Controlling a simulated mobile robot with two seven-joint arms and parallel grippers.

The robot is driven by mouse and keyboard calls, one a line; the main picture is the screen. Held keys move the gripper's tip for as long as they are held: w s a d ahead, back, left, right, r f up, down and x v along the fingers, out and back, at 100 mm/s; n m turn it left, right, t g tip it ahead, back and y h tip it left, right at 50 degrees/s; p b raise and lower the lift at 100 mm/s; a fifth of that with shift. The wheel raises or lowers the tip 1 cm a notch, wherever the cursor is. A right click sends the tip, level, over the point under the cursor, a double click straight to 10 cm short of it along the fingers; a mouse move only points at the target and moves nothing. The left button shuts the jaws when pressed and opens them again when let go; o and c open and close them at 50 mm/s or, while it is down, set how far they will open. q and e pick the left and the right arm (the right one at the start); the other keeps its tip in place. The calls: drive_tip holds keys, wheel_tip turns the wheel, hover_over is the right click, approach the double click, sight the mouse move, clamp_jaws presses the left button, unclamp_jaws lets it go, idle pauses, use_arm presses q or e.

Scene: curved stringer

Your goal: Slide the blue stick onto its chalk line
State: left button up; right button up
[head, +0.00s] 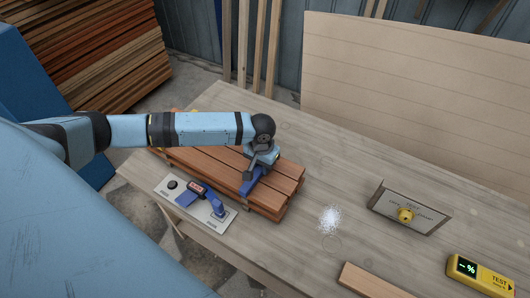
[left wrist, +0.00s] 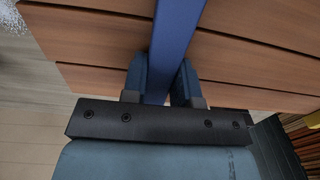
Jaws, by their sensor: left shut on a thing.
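The blue stick (head: 254,182) lies across the top of a stack of reddish-brown boards (head: 288,170) on the bench. My left gripper (head: 250,172) is shut on the stick from above. In the left wrist view the stick (left wrist: 178,40) runs between the two fingers (left wrist: 163,85) and across the boards' seams. I cannot make out a chalk line in either view; my arm and gripper hide part of the boards. My right gripper is not in view.
A panel with a blue lever (head: 210,201) sits at the bench's left edge. White powder (head: 329,218) lies right of the stack. The bench behind the powder is clear.

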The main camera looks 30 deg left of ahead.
use_arm(q)
drive_tip(key=o, duration=1)
